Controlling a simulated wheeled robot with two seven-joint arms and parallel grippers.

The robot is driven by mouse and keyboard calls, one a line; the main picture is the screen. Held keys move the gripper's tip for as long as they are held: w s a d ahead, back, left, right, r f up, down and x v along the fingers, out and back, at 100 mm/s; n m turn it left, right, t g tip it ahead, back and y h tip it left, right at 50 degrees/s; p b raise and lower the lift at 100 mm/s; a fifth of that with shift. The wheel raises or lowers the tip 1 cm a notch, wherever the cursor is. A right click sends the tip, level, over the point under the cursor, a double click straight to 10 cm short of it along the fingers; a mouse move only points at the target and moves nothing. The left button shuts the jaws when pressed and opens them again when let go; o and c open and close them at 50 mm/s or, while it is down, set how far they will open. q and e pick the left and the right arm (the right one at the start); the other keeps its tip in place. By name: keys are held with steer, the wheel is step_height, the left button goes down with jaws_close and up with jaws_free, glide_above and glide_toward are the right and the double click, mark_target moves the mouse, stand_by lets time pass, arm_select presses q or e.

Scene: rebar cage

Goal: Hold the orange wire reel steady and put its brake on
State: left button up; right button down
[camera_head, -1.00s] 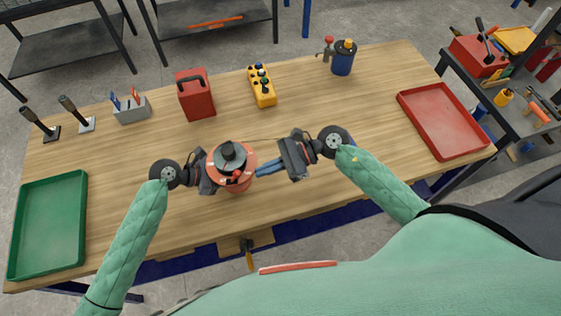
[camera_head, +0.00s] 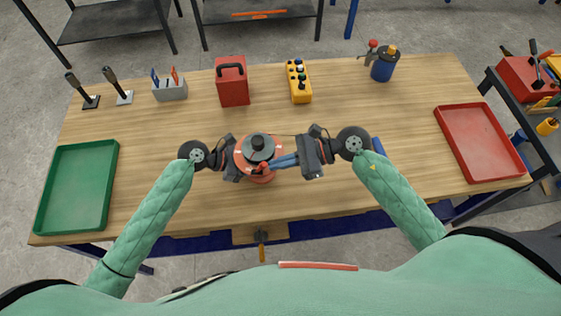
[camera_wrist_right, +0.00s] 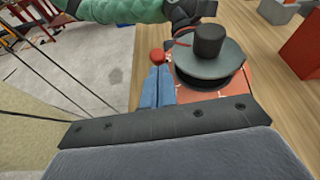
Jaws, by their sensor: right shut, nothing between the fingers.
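The orange wire reel (camera_head: 279,151) stands near the front middle of the table, with a dark round top and hub. A small red knob (camera_head: 263,168) shows on its near side, and it also shows in the right wrist view (camera_wrist_right: 157,56). My right gripper (camera_head: 272,164) comes from the right; its blue fingers are shut and empty, with tips at or very near the knob. Contact is unclear. The wrist view shows the reel's dark top (camera_wrist_right: 212,62) beside these fingers (camera_wrist_right: 158,70). My left gripper (camera_head: 234,163) is against the reel's left side; its fingertips are hidden.
Behind the reel stand a red box (camera_head: 232,88), a yellow button box (camera_head: 299,84) and a blue can (camera_head: 383,68). A green tray (camera_head: 112,170) lies left and a red tray (camera_head: 450,140) right.

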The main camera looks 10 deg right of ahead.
mark_target(264, 161)
steer(key=shift+a+r+h, duration=0.15)
steer(key=shift+r+h, duration=0.15)
steer(key=shift+h, duration=0.2)
steer(key=h, duration=0.1)
steer(key=a+r+h, duration=0.1)
steer(key=h, duration=0.1)
steer(key=shift+w+a+r+h, duration=0.2)
steer(key=shift+a+r+h, duration=0.1)
steer(key=shift+r, duration=0.05)
steer(key=shift+w+a+r+m+g+h, duration=0.1)
steer(key=shift+a+r+m+g+h, duration=0.15)
steer(key=shift+a+h, duration=0.5)
steer(key=shift+w+a+r+m+g+h, duration=0.15)
steer(key=shift+a+r+g+h, duration=0.15)
steer(key=shift+h, duration=0.85)
steer(key=shift+s+f, duration=0.1)
steer(key=shift+r, duration=0.2)
steer(key=shift+r, duration=0.6)
